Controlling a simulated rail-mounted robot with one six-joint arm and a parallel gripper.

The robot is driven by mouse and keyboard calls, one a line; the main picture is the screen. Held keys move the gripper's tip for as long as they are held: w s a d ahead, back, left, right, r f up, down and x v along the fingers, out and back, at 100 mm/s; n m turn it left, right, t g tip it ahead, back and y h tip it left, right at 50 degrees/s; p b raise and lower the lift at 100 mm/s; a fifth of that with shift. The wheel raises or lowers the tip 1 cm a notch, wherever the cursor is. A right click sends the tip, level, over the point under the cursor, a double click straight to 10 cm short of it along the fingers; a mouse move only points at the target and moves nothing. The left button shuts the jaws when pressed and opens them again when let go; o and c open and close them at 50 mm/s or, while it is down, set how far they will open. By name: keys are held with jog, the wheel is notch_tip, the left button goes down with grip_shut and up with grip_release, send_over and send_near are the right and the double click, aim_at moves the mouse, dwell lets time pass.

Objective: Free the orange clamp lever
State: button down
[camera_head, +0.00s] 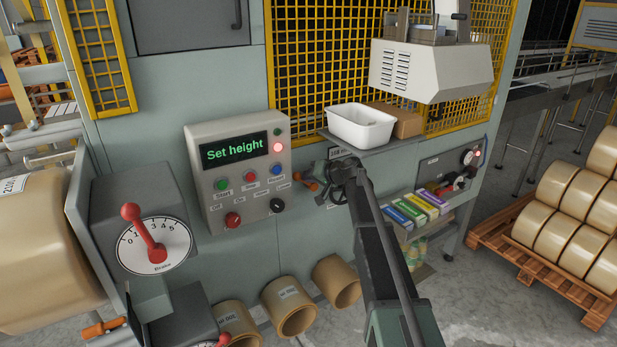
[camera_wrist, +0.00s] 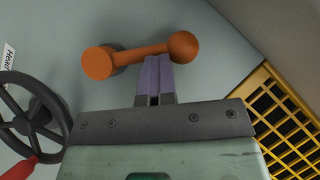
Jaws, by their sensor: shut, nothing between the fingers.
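The orange clamp lever (camera_wrist: 140,57) shows large in the wrist view, with a round hub end at left and a ball knob at right. In the head view the lever (camera_head: 308,183) is small, on the machine front just left of my wrist. My gripper (camera_wrist: 157,62) is shut and empty. Its fingertips are at the lever's bar, between hub and ball, nearer the ball. I cannot tell whether they touch it. In the head view my gripper's fingertips are hard to make out, and my wrist hides part of the panel there.
A black handwheel (camera_wrist: 33,118) with a red handle is left of my gripper in the wrist view. A yellow mesh guard (camera_wrist: 285,115) is at right. The control panel (camera_head: 240,165) reads "Set height". A white tray (camera_head: 361,126) sits on the shelf above my wrist.

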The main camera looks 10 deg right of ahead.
jog(key=shift+a, duration=0.1)
jog(key=s+d+r+p, duration=0.1)
jog(key=s+d, duration=0.9)
jog(key=shift+s+d, duration=0.15)
jog(key=shift+s, duration=0.2)
jog(key=shift+r, duration=0.1)
jog(key=s+a+f+g+h, duration=0.3)
jog(key=s+a+f, duration=0.1)
jog(key=s, duration=0.7)
jog(key=s+a+f+g+h+b, duration=0.1)
jog(key=s+a+f+g+h, duration=0.2)
jog(key=s+a, duration=0.3)
jog(key=s+a+f+n+g+h+b, duration=0.1)
jog(key=s+a+f+g+h, duration=0.2)
jog(key=s, duration=1.3)
notch_tip(320, 180, down, 3)
jog(key=shift+s+a+r+g, duration=0.1)
jog(key=shift+s+a+g, duration=0.25)
jog(key=shift+a, duration=0.55)
